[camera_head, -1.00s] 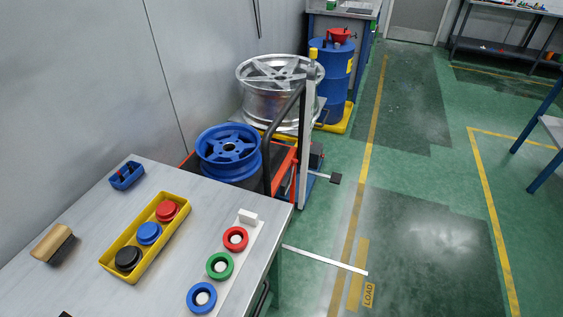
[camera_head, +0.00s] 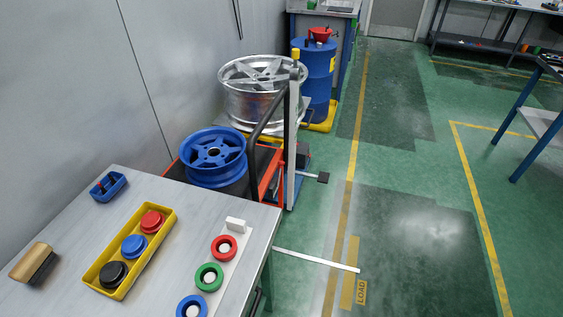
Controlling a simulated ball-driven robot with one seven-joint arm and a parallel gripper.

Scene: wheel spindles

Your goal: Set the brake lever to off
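No part is clearly marked as the brake lever. A thin grey rod with a black end block (camera_head: 323,177) sticks out to the right, low on the upright grey post (camera_head: 291,140); it may be the lever, but I cannot tell, nor read an on or off setting. The post has a yellow cap (camera_head: 295,54) and stands beside the red trolley (camera_head: 268,180) with its black curved handle (camera_head: 254,150). My gripper is not in view.
A blue wheel (camera_head: 214,157) and a silver wheel (camera_head: 262,88) stand behind the workbench (camera_head: 175,200). The bench carries a yellow tray (camera_head: 103,289) with coloured knobs, several rings and a brush (camera_head: 33,263). A blue drum (camera_head: 314,72) stands behind. Green floor (camera_head: 410,240) at right is clear.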

